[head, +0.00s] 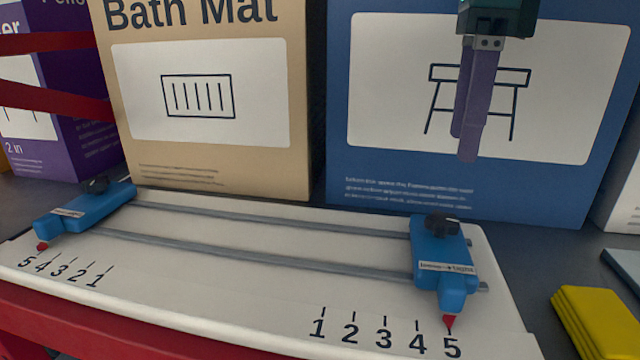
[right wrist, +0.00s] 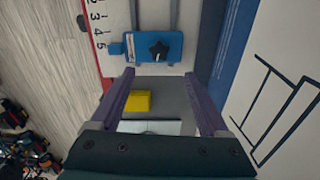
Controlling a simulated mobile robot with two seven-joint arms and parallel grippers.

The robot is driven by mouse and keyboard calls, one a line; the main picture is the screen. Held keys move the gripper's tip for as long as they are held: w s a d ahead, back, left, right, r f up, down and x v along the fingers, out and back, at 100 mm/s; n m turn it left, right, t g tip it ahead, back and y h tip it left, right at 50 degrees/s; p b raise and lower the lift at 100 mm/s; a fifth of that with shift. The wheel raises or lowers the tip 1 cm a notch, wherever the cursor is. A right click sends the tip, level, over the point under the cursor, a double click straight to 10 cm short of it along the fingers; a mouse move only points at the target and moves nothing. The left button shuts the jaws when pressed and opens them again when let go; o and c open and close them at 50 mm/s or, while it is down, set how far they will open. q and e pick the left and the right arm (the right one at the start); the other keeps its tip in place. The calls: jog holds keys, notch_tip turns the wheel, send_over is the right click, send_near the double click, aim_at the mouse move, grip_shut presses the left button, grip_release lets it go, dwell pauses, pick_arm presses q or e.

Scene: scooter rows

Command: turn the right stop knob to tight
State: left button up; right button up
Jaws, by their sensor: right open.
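The right stop (head: 455,262) is a blue block on two grey rails, with its red pointer (head: 449,321) at the 5 mark. Its black lobed knob (head: 442,225) sits on top, and a small loosen-to-tight label (head: 447,267) is on the block. The stop (right wrist: 174,39) and knob (right wrist: 158,50) also show in the right wrist view, beyond the fingertips. My right gripper (head: 466,148) hangs above and behind the knob, in front of the blue box, touching nothing. In the wrist view its jaws (right wrist: 159,73) are open and empty. My left gripper is out of view.
The left stop (head: 82,212), with its own black knob (head: 96,184), sits at the rails' left end on the white board (head: 230,290). A tan Bath Mat box (head: 215,170) and a blue box (head: 390,190) stand behind. A yellow block (head: 595,318) lies at right.

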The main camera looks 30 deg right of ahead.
aim_at(446, 218)
notch_tip(446, 218, down, 10)
jog(key=shift+s+r+p, duration=0.1)
jog(key=shift+p, duration=0.5)
grip_shut()
dwell(0.4)
